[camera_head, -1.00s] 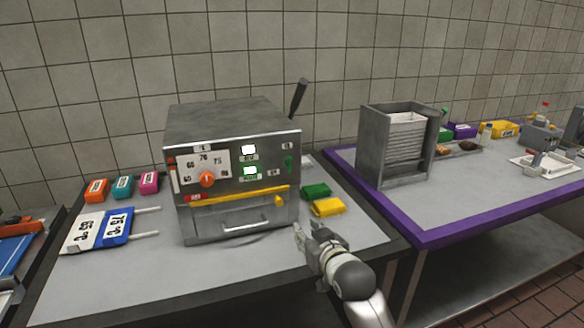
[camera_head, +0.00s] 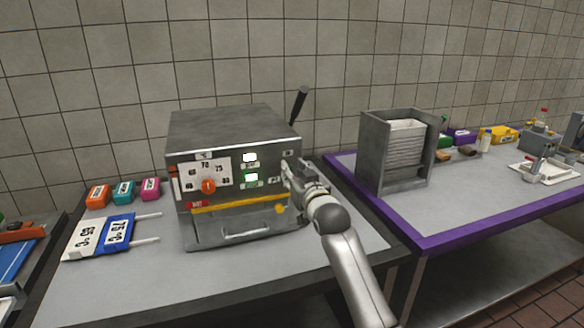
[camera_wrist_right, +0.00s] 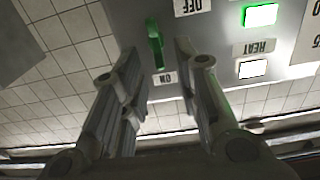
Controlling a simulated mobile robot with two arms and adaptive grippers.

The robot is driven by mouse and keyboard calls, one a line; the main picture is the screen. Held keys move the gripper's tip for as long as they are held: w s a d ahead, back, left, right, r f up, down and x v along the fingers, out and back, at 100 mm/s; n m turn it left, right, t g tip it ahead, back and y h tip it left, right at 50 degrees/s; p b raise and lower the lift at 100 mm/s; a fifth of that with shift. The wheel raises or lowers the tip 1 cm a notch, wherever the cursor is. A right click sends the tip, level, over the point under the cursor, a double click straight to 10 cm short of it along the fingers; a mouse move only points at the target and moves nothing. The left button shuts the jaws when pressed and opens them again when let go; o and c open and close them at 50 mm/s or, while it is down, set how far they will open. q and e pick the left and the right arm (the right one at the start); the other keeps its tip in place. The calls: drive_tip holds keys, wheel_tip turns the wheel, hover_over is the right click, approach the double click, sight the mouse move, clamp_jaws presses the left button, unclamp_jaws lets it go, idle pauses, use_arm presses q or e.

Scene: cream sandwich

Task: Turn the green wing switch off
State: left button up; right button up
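The grey machine (camera_head: 235,128) stands on the left table, with a dial and lit indicators on its front panel. The green wing switch (camera_wrist_right: 154,45) shows in the right wrist view, beside the ON label (camera_wrist_right: 163,78); the OFF label (camera_wrist_right: 193,6) is farther up that picture. My right gripper (camera_wrist_right: 155,50) is open, with one finger on each side of the switch and visible gaps. In the head view my right gripper (camera_head: 287,170) is at the panel's right side and hides the switch. My left gripper is out of view.
A green-lit indicator (camera_head: 251,178) and a white-lit one (camera_head: 250,157) are left of the gripper. A yellow bar (camera_head: 238,202) crosses below the panel. A black lever (camera_head: 298,104) rises behind the machine. A purple-edged table (camera_head: 430,245) with a grey rack (camera_head: 372,150) stands right.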

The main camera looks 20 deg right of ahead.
drive_tip(key=shift+w, duration=1)
clamp_jaws()
drive_tip(key=n+p, duration=0.2)
drive_tip(key=n, duration=0.4)
drive_tip(key=a+f+n+p, duration=0.1)
drive_tip(key=n+p, duration=0.1)
drive_tip(key=n, duration=0.4)
drive_tip(key=a+f+n+p, duration=0.1)
drive_tip(key=n+p, duration=0.1)
drive_tip(key=n, duration=0.4)
